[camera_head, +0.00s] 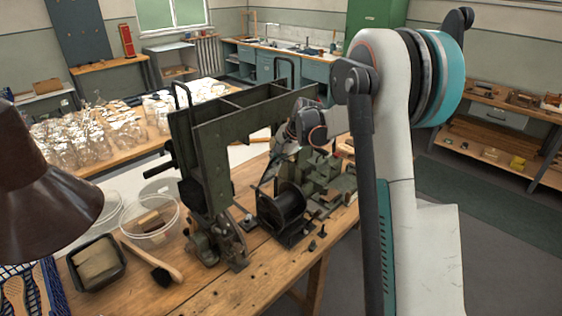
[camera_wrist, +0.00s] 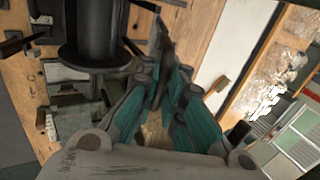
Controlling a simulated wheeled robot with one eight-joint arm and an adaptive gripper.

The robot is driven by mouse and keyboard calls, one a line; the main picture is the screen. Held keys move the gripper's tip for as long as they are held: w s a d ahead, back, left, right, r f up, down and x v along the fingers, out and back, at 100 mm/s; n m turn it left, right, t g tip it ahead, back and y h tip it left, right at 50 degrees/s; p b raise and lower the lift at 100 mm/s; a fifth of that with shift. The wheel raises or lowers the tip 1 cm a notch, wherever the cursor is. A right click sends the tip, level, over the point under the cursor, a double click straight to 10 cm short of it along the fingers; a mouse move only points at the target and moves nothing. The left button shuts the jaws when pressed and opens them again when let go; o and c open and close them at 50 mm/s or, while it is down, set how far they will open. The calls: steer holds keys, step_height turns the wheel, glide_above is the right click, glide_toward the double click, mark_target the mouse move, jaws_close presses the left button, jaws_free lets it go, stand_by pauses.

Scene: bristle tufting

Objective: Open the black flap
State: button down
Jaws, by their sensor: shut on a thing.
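A dark, thin plate, which I take to be the black flap (camera_wrist: 160,39), stands edge-on at my fingertips in the wrist view. My gripper (camera_wrist: 168,72), with teal-sided fingers, is closed around its near end. How far the flap is swung open cannot be told.
The wooden bench (camera_head: 245,285) carries a clear tub (camera_head: 150,232), a black tray (camera_head: 97,284) and a wooden-handled brush (camera_head: 150,262). A brown lamp shade (camera_head: 45,200) hangs at the left. A table of glassware (camera_head: 90,130) stands behind. Floor is open at right.

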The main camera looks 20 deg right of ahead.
steer(key=shift+w+r, duration=0.1)
steer(key=shift+w, duration=0.05)
stand_by(0.3)
steer(key=c, duration=1.7)
jaws_free()
steer(key=v, duration=1.2)
